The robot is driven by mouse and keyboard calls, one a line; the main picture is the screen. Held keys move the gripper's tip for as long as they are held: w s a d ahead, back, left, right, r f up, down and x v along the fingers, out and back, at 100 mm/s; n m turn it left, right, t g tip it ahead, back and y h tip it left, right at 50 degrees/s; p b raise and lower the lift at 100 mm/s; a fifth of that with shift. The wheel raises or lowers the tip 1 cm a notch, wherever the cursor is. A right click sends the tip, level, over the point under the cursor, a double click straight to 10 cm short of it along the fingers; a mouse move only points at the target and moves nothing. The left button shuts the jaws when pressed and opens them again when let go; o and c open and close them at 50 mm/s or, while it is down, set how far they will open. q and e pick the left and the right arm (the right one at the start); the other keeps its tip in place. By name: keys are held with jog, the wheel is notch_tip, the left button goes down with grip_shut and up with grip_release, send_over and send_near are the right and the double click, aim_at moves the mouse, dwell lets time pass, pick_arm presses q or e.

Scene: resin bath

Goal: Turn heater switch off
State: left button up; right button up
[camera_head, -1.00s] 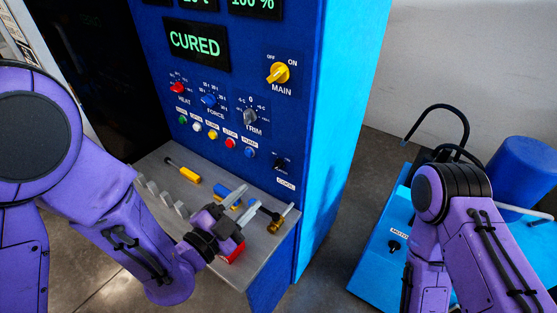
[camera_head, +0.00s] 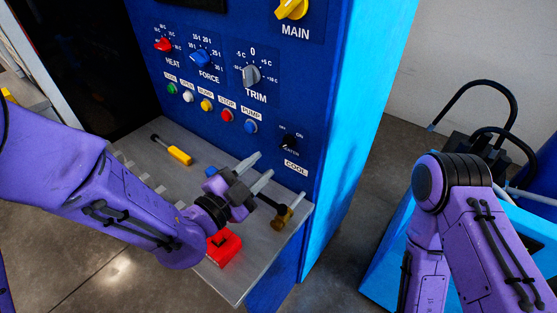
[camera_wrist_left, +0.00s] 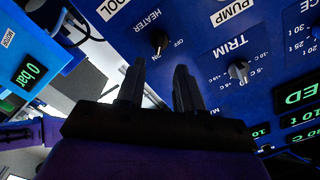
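The heater switch is a small black knob (camera_head: 290,143) low on the right of the blue panel, with small marks above it and a COOL label below. In the left wrist view the knob (camera_wrist_left: 159,42) sits beside HEATER and OFF lettering. My left gripper (camera_head: 263,166) is open and empty, just below and left of the knob, fingers toward the panel. In the left wrist view the gripper (camera_wrist_left: 160,68) has its fingers apart, with the knob beyond the gap, not touched. My right gripper is not in view.
The grey shelf (camera_head: 142,158) below holds a yellow-handled tool (camera_head: 171,150), a red box (camera_head: 222,246) and a brass-headed tool (camera_head: 281,216). Buttons, the TRIM knob (camera_head: 250,75) and the yellow MAIN switch (camera_head: 291,9) are nearby. A light-blue unit (camera_head: 386,262) stands at right.

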aim_at(283, 146)
pick_arm(q)
jog(key=p+x, duration=0.3)
jog(key=x, duration=0.4)
jog(key=shift+w+d, duration=0.25)
jog(key=shift+w, duration=0.05)
grip_shut()
